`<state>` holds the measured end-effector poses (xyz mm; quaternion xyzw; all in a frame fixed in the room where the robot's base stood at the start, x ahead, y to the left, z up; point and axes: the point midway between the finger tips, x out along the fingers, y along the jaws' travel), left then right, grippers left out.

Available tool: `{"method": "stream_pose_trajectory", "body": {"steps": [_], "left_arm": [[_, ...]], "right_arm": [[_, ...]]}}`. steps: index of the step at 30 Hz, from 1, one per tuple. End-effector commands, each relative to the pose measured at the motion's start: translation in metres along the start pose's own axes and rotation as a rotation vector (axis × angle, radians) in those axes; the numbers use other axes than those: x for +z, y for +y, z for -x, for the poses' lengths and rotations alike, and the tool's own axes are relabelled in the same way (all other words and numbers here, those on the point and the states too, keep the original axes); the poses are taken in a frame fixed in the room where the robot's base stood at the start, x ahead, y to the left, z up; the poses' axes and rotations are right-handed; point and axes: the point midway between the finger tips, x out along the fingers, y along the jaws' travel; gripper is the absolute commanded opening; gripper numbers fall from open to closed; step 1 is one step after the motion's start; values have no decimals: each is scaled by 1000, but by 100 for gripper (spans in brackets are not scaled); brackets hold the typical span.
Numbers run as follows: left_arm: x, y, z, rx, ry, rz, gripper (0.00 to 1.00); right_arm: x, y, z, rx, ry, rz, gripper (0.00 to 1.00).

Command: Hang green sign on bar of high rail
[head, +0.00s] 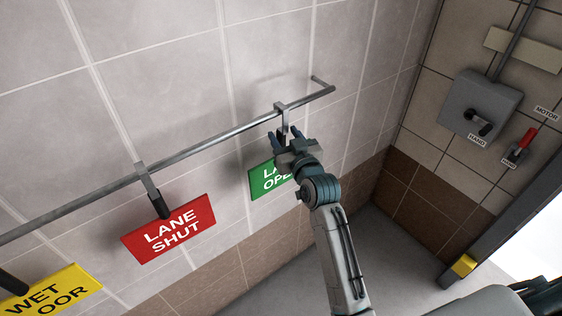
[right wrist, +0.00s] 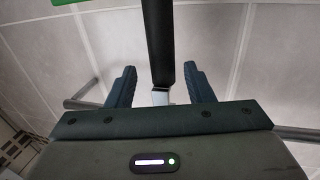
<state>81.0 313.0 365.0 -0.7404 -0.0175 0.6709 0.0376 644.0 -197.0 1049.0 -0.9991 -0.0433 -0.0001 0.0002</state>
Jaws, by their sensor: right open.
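The green sign (head: 264,180), partly hidden by my right gripper, is below the high rail (head: 200,142) near its right end. Its metal hook (head: 281,107) appears to sit over the bar. My right gripper (head: 284,134) is open, with its fingers on either side of the sign's dark stem. In the right wrist view the stem (right wrist: 158,45) stands between the two spread fingers (right wrist: 160,88), with gaps on both sides. A corner of the green sign (right wrist: 62,2) shows at the top there. My left gripper is not in view.
A red LANE SHUT sign (head: 170,228) and a yellow sign (head: 50,292) hang further left along the rail. Tiled wall lies behind. A grey switch box (head: 480,103) and a red lever (head: 522,143) are on the right wall.

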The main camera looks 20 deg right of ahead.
Motion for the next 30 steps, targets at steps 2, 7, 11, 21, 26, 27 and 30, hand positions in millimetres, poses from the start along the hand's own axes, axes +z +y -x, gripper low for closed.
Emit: {"method": "stream_pose_trajectory", "body": {"steps": [2,7,11,21,26,27,30], "left_arm": [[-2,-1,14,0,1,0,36],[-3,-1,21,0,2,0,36],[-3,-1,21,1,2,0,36],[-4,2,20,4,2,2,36],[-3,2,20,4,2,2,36],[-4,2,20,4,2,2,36],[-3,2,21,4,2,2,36]], "right_arm": [[-10,-3,-14,-1,-1,-2,47],[-8,-3,-35,0,0,-1,47],[-6,-3,-40,1,-1,-1,47],[-5,-3,-40,1,0,-1,16],[-5,-3,-40,1,-1,-1,0],[-5,-3,-40,1,-1,-1,0],[-6,-3,-40,1,0,-1,0]]}}
